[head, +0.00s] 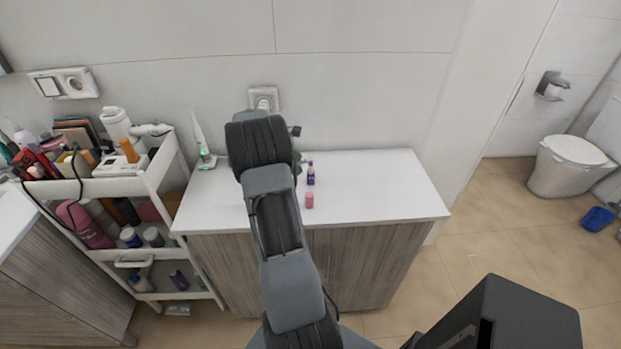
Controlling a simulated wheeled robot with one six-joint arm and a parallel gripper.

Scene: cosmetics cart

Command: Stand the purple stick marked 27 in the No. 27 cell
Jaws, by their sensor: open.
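In the head view, a small purple bottle-like item (310,174) stands upright on the white counter, just right of my arm. I cannot read any number on it or tell if it is the stick marked 27. A white block-like holder (112,169) sits on the cart's top tier, with an orange stick (129,150) upright at it. No cell numbers are readable, so I cannot pick out the No. 27 cell. My arm reaches over the counter and hides its own end; the fingers of my gripper do not show.
A pink cylinder (309,200) stands near the counter's front edge. A white device with a green light (206,161) stands at its back left. The crowded white cart (130,186) is left of the counter (385,185), whose right half is clear.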

